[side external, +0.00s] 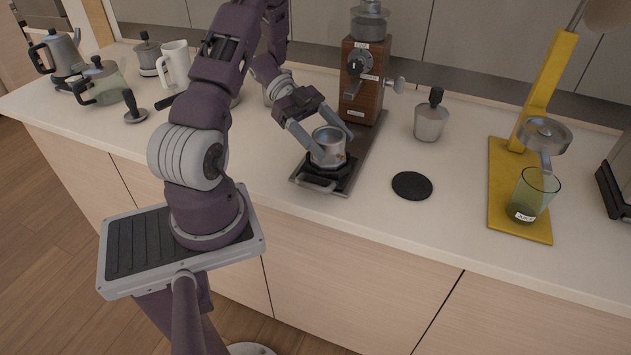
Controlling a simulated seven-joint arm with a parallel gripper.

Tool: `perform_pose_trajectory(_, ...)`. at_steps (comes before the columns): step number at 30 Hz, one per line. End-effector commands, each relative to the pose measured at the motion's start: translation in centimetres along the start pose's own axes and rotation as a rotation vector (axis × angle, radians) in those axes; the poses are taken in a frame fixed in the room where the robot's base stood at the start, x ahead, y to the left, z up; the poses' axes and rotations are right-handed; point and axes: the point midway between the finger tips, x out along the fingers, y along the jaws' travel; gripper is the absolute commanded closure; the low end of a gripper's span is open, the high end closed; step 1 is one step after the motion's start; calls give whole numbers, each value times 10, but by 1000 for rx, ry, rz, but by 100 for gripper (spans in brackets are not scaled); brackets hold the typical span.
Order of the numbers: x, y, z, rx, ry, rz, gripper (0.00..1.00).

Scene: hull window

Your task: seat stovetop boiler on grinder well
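The stovetop boiler (328,150) is a small silver metal pot with an open top. The grinder (362,80) has a wooden body, a crank knob on its front and a long dark base. The grinder well (326,174) is the black holder at the front end of that base. My gripper (331,146) reaches down with one finger on each side of the boiler, and both fingers appear to touch it. The boiler is upright directly over the well. The fingers and the boiler hide the contact, so I cannot tell if it is fully seated.
A black round mat (412,186) lies right of the grinder base. A silver pot with a black knob (431,117) stands behind it. A yellow press stand (514,190) holds a green glass (534,194). Kettles and a white mug (175,64) stand at the left.

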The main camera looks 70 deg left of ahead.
Motion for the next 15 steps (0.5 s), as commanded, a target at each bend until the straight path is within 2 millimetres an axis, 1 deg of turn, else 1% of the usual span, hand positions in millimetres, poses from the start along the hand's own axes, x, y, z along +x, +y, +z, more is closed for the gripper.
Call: perform_pose_trajectory(15, -1, 0, 0, 1, 0, 0, 25)
